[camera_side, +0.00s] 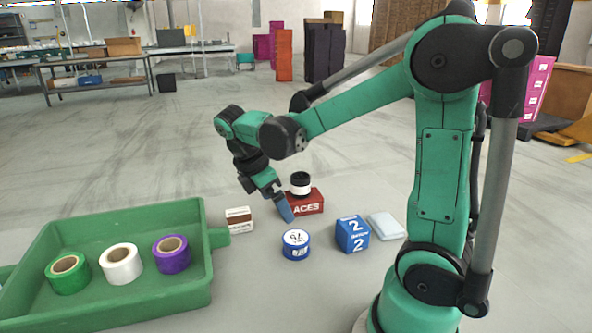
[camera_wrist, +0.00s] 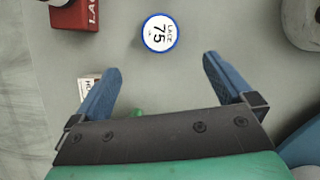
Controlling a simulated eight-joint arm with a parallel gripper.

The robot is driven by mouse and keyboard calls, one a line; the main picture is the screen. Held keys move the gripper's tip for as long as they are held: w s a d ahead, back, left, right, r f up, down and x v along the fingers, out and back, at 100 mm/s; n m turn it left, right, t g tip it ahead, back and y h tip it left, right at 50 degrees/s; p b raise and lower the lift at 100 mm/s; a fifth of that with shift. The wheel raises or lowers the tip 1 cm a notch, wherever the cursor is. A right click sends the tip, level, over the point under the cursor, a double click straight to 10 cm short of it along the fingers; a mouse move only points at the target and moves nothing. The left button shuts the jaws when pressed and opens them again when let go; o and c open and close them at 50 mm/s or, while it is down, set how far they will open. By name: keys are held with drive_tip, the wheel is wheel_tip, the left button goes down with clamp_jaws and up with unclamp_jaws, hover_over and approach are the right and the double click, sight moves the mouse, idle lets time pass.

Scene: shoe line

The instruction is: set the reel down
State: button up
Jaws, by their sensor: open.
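The reel (camera_side: 296,244) is a short blue cylinder with a white label on its flat top. It rests on the grey floor, label up. In the wrist view the reel (camera_wrist: 159,33) reads "LACE 75" and lies just beyond my fingertips, touching neither. My gripper (camera_side: 286,212) is tilted down, above and slightly left of the reel in the side view. In the wrist view my gripper (camera_wrist: 162,66) has its blue fingers wide apart with nothing between them. One finger hides most of the other in the side view.
A green tray (camera_side: 207,250) on the left holds a green, a white and a purple roll. A red box (camera_side: 306,203) carries a black-and-white jar (camera_side: 300,184). A small white-brown box (camera_side: 238,220), blue cube (camera_side: 352,234) and white packet (camera_side: 386,226) stand around the reel.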

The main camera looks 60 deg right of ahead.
drive_tip(key=a+r+m+t+y, duration=0.2)
drive_tip(key=a+m+t+y, duration=0.1)
drive_tip(key=a+m+t, duration=0.6)
drive_tip(key=shift+a+m+t+y, duration=0.3)
drive_tip(key=shift+a+m, duration=0.7)
drive_tip(key=shift+m, duration=0.1)
drive_tip(key=shift+s, duration=0.1)
